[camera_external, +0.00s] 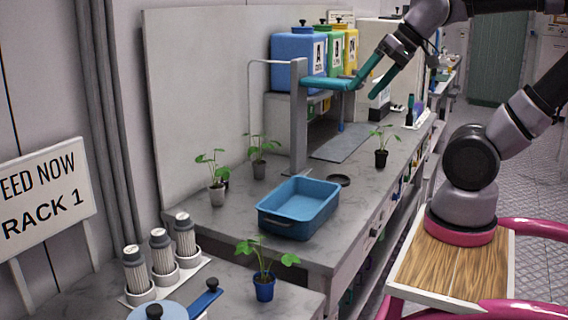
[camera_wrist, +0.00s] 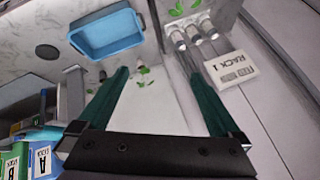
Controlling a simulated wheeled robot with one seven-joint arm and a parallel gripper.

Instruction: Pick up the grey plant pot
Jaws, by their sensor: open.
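In the wrist view, my gripper (camera_wrist: 157,74) shows two spread teal fingers. Two small potted seedlings show near the fingertips there; I cannot tell the shade of their pots.
The blue tray (camera_external: 300,222) lies right of the grey pots. A black pot (camera_external: 381,159) and a blue pot (camera_external: 264,288) also hold seedlings. A grey post (camera_external: 298,120) and coloured canisters (camera_external: 300,48) stand at the back. White-capped cylinders (camera_external: 160,250) stand at front left.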

